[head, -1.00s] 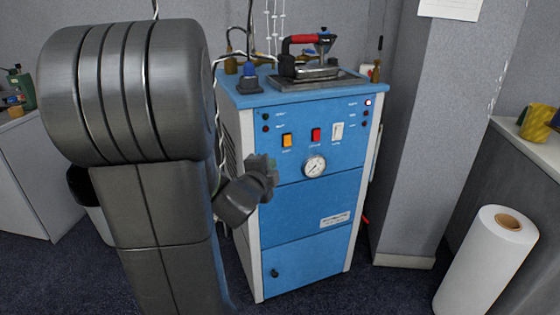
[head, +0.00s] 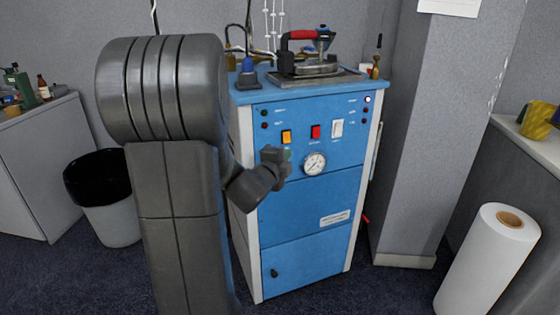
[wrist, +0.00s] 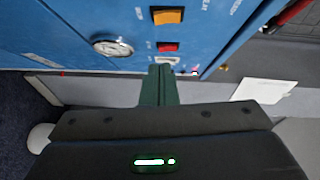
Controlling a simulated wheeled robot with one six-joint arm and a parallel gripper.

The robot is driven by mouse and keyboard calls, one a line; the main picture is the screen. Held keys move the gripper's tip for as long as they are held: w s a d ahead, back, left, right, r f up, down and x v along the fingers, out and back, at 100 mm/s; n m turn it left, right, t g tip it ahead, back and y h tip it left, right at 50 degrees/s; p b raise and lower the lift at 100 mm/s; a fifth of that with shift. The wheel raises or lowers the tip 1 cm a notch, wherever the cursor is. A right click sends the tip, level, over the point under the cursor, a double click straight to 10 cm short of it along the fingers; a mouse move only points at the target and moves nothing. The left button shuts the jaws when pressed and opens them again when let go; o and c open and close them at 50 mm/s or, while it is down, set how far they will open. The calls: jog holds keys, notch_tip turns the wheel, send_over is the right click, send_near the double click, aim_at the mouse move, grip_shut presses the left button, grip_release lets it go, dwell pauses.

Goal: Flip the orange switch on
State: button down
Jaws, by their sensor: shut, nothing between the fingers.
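The orange switch (head: 286,136) is on the front panel of the blue machine (head: 310,205), left of a red switch (head: 315,131) and a white switch (head: 337,128). My gripper (head: 283,154) is just below the orange switch in the head view and looks close to the panel. In the wrist view the orange switch (wrist: 168,16) is at the top, with the red switch (wrist: 167,47) under it. My shut, empty fingers (wrist: 160,80) point toward the switch row and stand apart from the orange switch. Whether they touch the panel cannot be told.
A round gauge (head: 314,164) sits below the red switch. An iron (head: 312,55) with a red handle rests on the machine's top. A bin (head: 110,205) stands to the left. A pillar (head: 415,150) and a white roll (head: 488,262) are on the right.

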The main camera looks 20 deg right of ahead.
aim_at(287, 137)
jog(key=w+d, duration=0.1)
jog(key=w, duration=0.1)
jog(key=w+d, duration=0.1)
jog(key=w, duration=0.1)
jog(key=w+d+f, duration=0.1)
jog(key=w, duration=0.2)
jog(key=shift+w+d, duration=0.1)
jog(key=shift+d, duration=0.15)
